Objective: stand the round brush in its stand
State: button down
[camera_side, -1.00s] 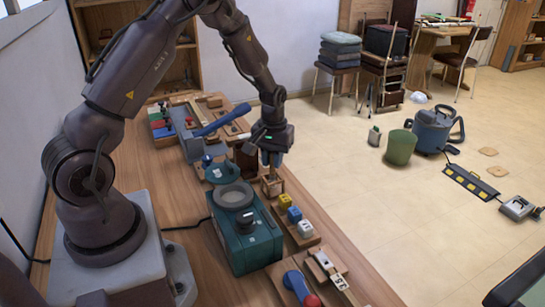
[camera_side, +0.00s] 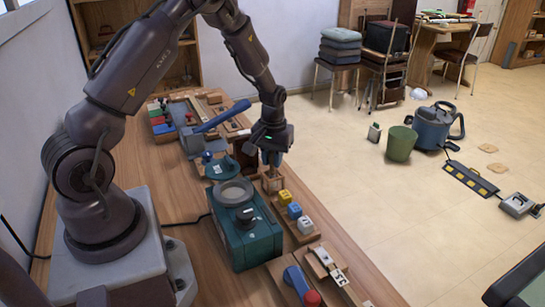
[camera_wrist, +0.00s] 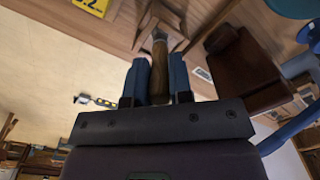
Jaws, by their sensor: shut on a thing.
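My gripper (camera_side: 272,160) has its blue fingers shut on the round brush, just above the small wooden stand (camera_side: 272,185) in the side view. In the wrist view, the gripper (camera_wrist: 158,82) closes on the brush's brown handle (camera_wrist: 159,72), and a grey metal part of the brush (camera_wrist: 159,36) points at the wooden stand (camera_wrist: 178,12). The brush's end is at or close to the stand. I cannot tell whether it is inside it. In the side view the brush is mostly hidden by the fingers.
Yellow, blue and white cubes (camera_side: 294,211) sit on a wooden strip in front of the stand. A teal machine (camera_side: 246,238) is at the front left. A dark brown block (camera_side: 244,155) and a blue-handled lever (camera_side: 222,116) are close behind the gripper.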

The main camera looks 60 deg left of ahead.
jog(key=c, duration=0.5)
grip_release()
jog(key=shift+c, duration=0.2)
jog(key=shift+r, duration=3.55)
